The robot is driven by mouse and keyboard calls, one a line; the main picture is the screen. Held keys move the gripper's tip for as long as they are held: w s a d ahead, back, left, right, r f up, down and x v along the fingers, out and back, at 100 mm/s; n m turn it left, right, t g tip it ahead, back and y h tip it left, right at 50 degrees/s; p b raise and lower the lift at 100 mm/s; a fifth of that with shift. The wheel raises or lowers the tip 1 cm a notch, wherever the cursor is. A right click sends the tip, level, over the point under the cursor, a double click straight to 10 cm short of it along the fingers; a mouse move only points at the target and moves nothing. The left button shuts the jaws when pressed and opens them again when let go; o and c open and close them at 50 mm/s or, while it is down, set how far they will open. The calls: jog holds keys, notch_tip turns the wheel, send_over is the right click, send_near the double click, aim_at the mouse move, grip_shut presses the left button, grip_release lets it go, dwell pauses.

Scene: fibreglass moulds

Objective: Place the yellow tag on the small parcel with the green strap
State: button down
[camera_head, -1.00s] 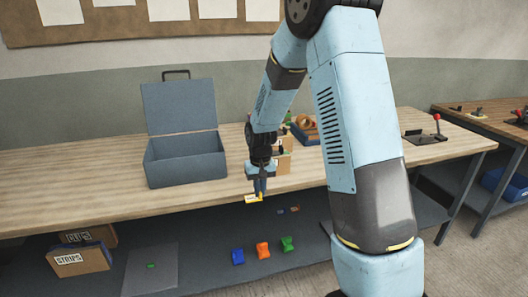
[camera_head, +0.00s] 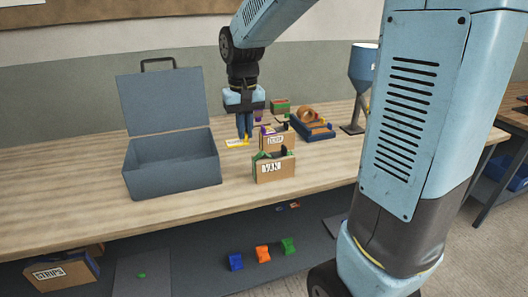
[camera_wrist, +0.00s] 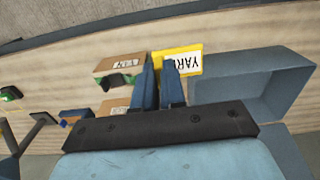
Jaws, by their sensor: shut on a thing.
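The yellow tag (camera_head: 236,142) has a white label. In the wrist view the tag (camera_wrist: 178,60) is gripped at its edge between the fingertips, with dark lettering that seems to read "YARD". My gripper (camera_head: 244,137) is shut on it, behind and left of the front parcel. A brown parcel (camera_head: 274,172) with green strap parts and a "VAN" label stands near the table's front; it is beside the fingers in the wrist view (camera_wrist: 118,66). A second brown parcel (camera_head: 278,145), with purple parts, stands just behind it. I cannot tell whether the tag touches the table.
An open blue-grey box (camera_head: 172,170) with a raised lid stands left of my gripper. A blue tray (camera_head: 318,133) with a tape roll and a funnel stand (camera_head: 362,75) are to the right. Coloured bags (camera_head: 262,254) lie on the lower shelf. The front left tabletop is clear.

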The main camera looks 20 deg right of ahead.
jog(key=w+d+f, duration=0.8)
jog(key=w+d, duration=0.1)
jog(key=shift+d+f, duration=0.3)
jog(key=shift+f, duration=0.05)
jog(key=shift+w+d+f, duration=0.2)
jog(key=shift+w+f, duration=0.05)
jog(key=shift+f, duration=0.1)
notch_tip(320, 180, down, 3)
jog(key=shift+w+d+f, duration=0.1)
jog(key=shift+w+f, duration=0.05)
jog(key=shift+f, duration=0.05)
jog(key=c, duration=1.2)
grip_release()
